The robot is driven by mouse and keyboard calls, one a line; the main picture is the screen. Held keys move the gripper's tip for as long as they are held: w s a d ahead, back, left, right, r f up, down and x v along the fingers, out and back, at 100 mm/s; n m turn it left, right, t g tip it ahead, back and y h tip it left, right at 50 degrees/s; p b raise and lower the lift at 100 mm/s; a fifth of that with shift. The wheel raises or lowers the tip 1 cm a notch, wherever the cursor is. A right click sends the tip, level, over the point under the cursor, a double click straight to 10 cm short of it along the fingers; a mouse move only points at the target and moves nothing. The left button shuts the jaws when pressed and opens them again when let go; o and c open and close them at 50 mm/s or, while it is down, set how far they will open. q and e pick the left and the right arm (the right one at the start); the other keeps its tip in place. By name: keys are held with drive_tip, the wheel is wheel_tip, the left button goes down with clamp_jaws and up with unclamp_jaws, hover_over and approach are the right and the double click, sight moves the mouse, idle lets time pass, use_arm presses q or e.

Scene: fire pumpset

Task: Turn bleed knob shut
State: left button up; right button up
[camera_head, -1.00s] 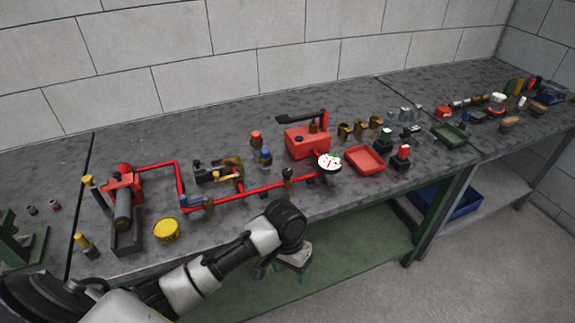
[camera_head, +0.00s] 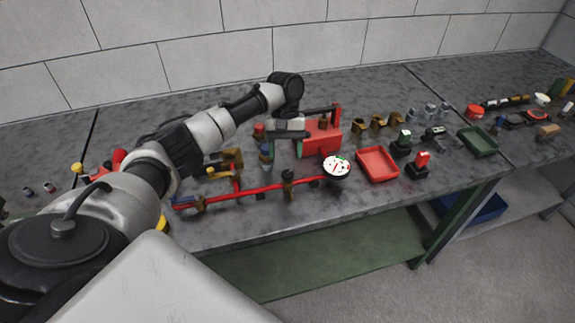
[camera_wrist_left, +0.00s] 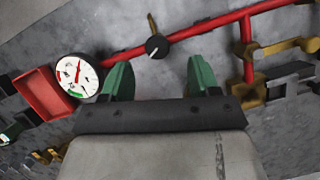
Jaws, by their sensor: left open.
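A small black knob (camera_head: 288,175) stands on the red pipe (camera_head: 255,189) near the bench's front, left of the white gauge (camera_head: 337,166). In the left wrist view the knob (camera_wrist_left: 157,46) is round with a pale pointer line slanting to its lower left. My left gripper (camera_head: 288,130) is over the bench, behind and above the pipe; its fingertips are hard to make out there. In the left wrist view my left gripper (camera_wrist_left: 160,76) has two green fingers spread apart with nothing between them. The knob appears beyond the gap, apart from both fingers. My right gripper is not in view.
A red pump box (camera_head: 320,140) stands close beside my gripper. A red tray (camera_head: 377,163) and a green tray (camera_head: 478,141) lie to the right. Brass fittings (camera_head: 378,121) stand behind the red tray. My left arm covers the bench's left part.

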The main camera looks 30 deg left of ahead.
sight(288, 173)
use_arm(q)
drive_tip(key=x, duration=0.3)
drive_tip(key=shift+w+f+p, duration=0.25)
drive_tip(key=shift+f+p, duration=0.05)
drive_tip(key=shift+x, duration=0.9)
drive_tip(key=shift+f, duration=0.3)
drive_tip(key=shift+c, duration=1.8)
drive_tip(key=shift+d, duration=0.1)
drive_tip(key=c, duration=0.5)
drive_tip(key=shift+c, duration=0.3)
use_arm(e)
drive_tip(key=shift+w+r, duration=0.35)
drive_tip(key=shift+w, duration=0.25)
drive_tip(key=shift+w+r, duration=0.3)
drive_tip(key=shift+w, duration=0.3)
